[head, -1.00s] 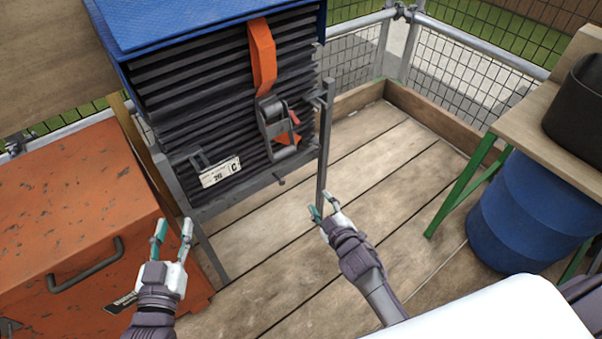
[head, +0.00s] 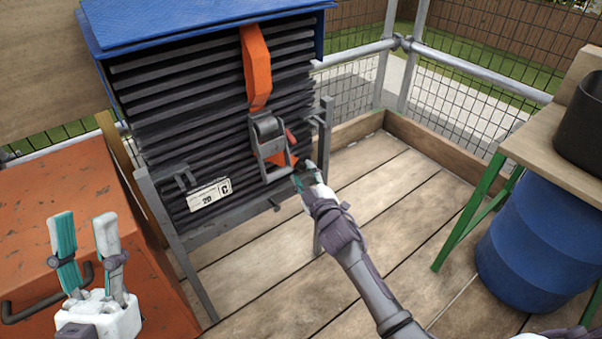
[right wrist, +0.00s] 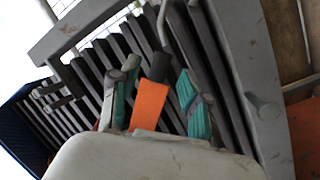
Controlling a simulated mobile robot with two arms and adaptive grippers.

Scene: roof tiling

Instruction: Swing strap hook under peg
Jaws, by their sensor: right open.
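An orange strap (head: 257,70) hangs down the front of a stack of dark tiles (head: 190,120). A grey metal buckle (head: 268,138) hangs at its lower end, with more orange webbing beside it. A small peg (head: 276,206) sticks out low on the grey rack; a round-headed peg (right wrist: 264,106) shows in the right wrist view. My right gripper (head: 306,178) is open, just right of and below the buckle. In the right wrist view an orange strap end (right wrist: 150,104) lies between its fingers, not clamped. The hook is not clearly visible. My left gripper (head: 87,255) is open and empty.
A blue cover (head: 200,22) tops the stack. A white label (head: 209,194) is on its lower front. An orange chest (head: 60,190) stands at the left. A blue drum (head: 540,235) and a bench (head: 535,140) stand at the right. The plank floor between is clear.

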